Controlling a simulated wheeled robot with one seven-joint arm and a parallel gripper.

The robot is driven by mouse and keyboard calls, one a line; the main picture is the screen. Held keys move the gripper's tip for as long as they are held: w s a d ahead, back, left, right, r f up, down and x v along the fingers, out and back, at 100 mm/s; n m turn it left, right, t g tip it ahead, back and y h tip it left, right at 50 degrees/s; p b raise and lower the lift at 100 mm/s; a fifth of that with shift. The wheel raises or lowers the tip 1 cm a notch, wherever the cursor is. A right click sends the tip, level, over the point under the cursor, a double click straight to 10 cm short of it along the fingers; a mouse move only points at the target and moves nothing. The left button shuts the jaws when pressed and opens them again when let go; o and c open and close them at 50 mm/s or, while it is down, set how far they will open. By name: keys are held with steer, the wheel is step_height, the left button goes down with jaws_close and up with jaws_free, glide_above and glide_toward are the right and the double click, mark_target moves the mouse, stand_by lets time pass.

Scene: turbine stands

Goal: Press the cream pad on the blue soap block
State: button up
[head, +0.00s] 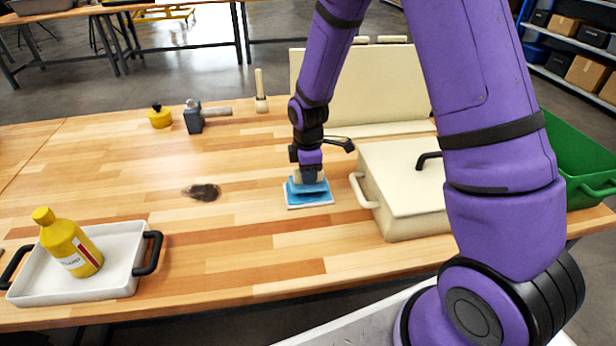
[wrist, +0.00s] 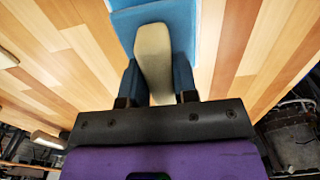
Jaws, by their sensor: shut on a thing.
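My gripper (head: 308,174) is over the right middle of the table, pointing down, shut on the cream pad. In the wrist view the cream pad (wrist: 153,55) is a long pale piece between the two blue-grey fingers. The blue soap block (head: 310,195) lies flat directly below, with a pale layer or edge along its underside. It also shows in the wrist view (wrist: 176,20), behind the far end of the pad. The pad appears to be at the top of the block, but the fingers hide the contact, so I cannot tell whether they touch.
A cream lidded box (head: 405,185) stands close to the right, with a green crate (head: 575,150) beyond it. A white tray (head: 100,280) holds a yellow bottle (head: 68,242). A hammer (head: 195,118) lies at the back.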

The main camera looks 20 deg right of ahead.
steer(key=shift+r, duration=2.4)
